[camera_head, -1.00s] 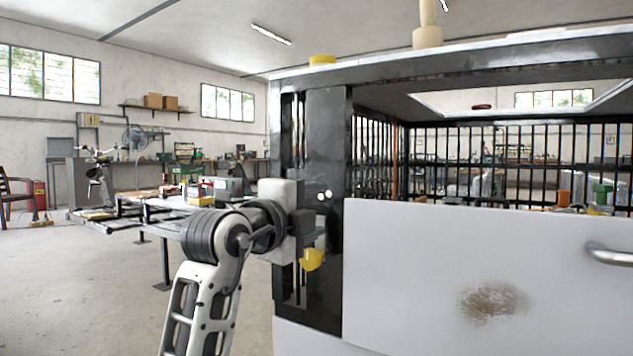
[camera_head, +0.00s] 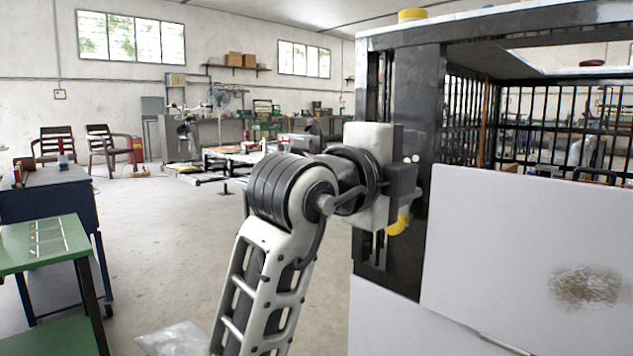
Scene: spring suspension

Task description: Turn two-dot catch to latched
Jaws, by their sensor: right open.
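The two-dot catch shows on the black corner post (camera_head: 418,110) of a large barred enclosure. Two white dots (camera_head: 411,159) mark it, and a yellow piece (camera_head: 398,225), which looks like part of the catch, shows just below my gripper. My right gripper (camera_head: 404,181) is open and is right at the post, just below the dots. Its body and fingers hide much of the catch, so I cannot tell whether the fingers are around it or touching it. The catch's turned position is unclear. My left gripper is not in view.
A white panel (camera_head: 500,240) with a brown stain closes the enclosure's lower front, right of the post. A green table (camera_head: 40,240) and a dark blue bench (camera_head: 50,195) stand at the left. Open concrete floor (camera_head: 160,240) lies between them and the enclosure.

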